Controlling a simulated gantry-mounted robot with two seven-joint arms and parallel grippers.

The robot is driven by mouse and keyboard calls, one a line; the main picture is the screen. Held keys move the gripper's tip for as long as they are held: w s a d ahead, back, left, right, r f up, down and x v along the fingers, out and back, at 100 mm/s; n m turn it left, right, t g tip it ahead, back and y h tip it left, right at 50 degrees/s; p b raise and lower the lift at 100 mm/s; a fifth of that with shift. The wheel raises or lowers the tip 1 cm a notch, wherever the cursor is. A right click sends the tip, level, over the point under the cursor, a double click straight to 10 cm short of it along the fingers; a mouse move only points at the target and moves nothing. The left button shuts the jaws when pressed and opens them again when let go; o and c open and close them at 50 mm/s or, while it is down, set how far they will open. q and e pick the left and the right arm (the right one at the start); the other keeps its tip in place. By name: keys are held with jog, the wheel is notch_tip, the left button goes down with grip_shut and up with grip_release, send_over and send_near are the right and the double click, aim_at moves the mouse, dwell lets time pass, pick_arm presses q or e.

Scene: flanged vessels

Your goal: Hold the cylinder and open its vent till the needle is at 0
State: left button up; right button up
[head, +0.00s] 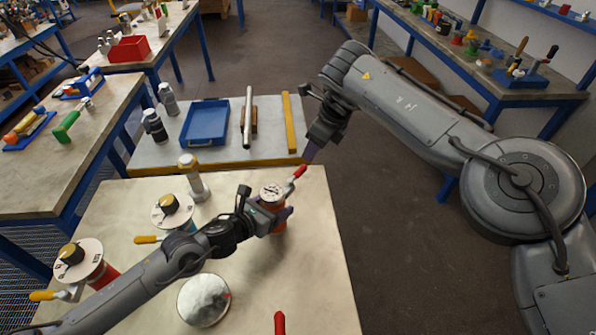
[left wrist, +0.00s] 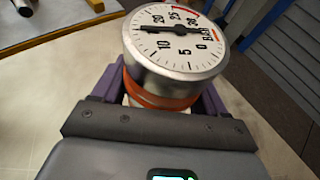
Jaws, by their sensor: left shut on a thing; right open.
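The cylinder (head: 270,191) is an upright, orange-red vessel with a silver gauge on top, standing at the right part of the pale table. My left gripper (head: 276,214) is shut around its body just below the gauge; its purple fingers flank the orange band in the left wrist view. The gauge face (left wrist: 183,38) shows there, with its black needle pointing left to about 15, well away from 0. A red lever (head: 298,173), apparently the cylinder's vent handle, slants up to the right beside the gauge. My right gripper (head: 311,147) is open and empty just above the lever, apparently apart from it.
A round metal lid (head: 203,300) and a red handle (head: 279,322) are nearer. A blue tray (head: 206,123) lies behind. Floor is open to the right.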

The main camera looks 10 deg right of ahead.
aim_at(302, 174)
jog(key=shift+o, duration=0.4)
jog(key=a+m+y, duration=0.4)
jog(key=a+m, duration=0.3)
jog(key=a, duration=0.1)
jog(key=s+d+f+m+t+y, duration=0.1)
jog(key=d+f+m+t+y, duration=0.1)
jog(key=d+f+m+y, duration=0.35)
jog(key=d+f+m+t+y, duration=0.1)
jog(key=d+f+m+y, duration=0.15)
jog(key=d, duration=0.55)
jog(key=shift+m+h, duration=0.3)
jog(key=shift+h, duration=0.2)
jog(key=x, duration=1)
jog(key=shift+s+a+f, duration=0.2)
jog(key=shift+s+f, duration=0.05)
jog(key=shift+f, duration=0.2)
jog(key=shift+x, duration=0.8)
